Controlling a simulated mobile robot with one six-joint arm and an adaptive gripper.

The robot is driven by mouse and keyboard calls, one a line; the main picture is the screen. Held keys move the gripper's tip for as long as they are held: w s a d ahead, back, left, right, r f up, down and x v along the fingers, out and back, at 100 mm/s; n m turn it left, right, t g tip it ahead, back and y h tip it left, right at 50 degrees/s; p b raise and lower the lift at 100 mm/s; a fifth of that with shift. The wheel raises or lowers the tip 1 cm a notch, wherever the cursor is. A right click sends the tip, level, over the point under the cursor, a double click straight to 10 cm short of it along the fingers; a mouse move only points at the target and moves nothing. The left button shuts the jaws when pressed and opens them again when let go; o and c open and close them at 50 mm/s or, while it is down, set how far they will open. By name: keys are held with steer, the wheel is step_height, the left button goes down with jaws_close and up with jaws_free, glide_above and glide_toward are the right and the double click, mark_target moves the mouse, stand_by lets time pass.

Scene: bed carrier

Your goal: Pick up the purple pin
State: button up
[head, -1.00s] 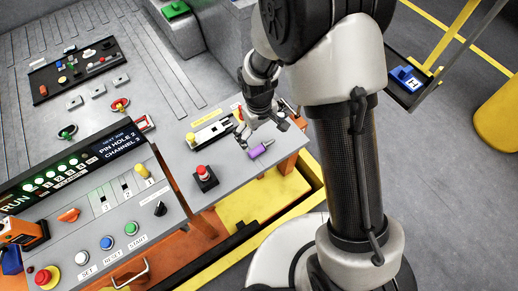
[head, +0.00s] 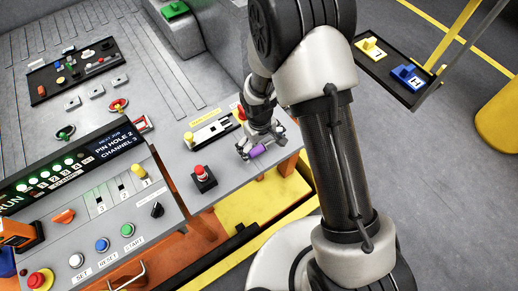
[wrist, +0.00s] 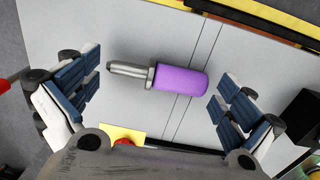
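The purple pin (wrist: 181,81) lies on its side on the grey side table. It has a purple grip and a metal tip that points left in the wrist view. My gripper (wrist: 158,98) is open, with one blue-padded finger off each end of the pin and a gap on both sides. In the head view my gripper (head: 262,146) is low over the table at the purple pin (head: 257,151), which is partly hidden by the fingers. I cannot tell the exact height above it.
A pin rack (head: 211,131) with a yellow and a red knob stands behind on the grey table (head: 228,178). A red button box (head: 203,179) sits left of my gripper. The control panel (head: 110,215) is at lower left. A black tray (head: 388,84) with yellow and blue blocks is at right.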

mark_target(261, 146)
steer(key=c, duration=0.9)
steer(key=shift+s, duration=0.1)
steer(key=shift+r, duration=0.2)
steer(key=shift+c, duration=0.7)
step_height(261, 146, up, 18)
steer(key=p, duration=0.4)
steer(key=shift+r, duration=0.1)
steer(key=shift+c, duration=0.8)
steer(key=shift+r, duration=0.6)
jaws_close()
steer(key=shift+r, duration=0.15)
steer(key=c, duration=1.1)
jaws_free()
steer(key=o, duration=1.9)
steer(key=shift+c, duration=0.2)
